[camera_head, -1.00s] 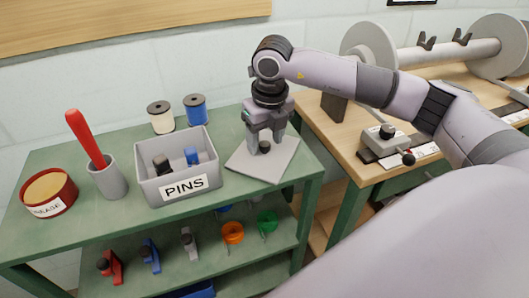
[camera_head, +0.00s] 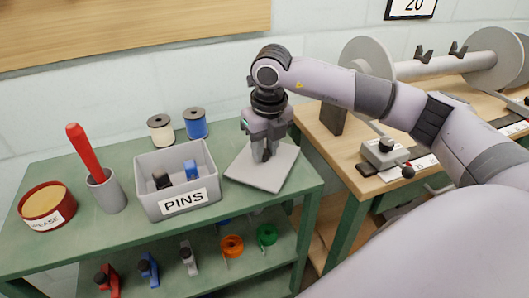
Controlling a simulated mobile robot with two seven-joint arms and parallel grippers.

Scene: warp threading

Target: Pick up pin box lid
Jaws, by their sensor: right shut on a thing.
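The pin box lid (camera_head: 250,173) is a flat grey square plate with a dark knob, lying on the green table top to the right of the pin box. The grey pin box (camera_head: 150,198), labelled PINS, stands open with a black and a blue item inside. My right gripper (camera_head: 264,154) points down over the middle of the lid, its fingers closed around the knob, which they mostly hide. The lid looks flat on the table; I cannot tell any gap beneath it. My left gripper is not in view.
A grease tin (camera_head: 45,206), a grey cup (camera_head: 107,192) with a red handle, and white (camera_head: 161,130) and blue (camera_head: 195,123) spools stand around the box. A wooden bench (camera_head: 345,150) with a roller is at right.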

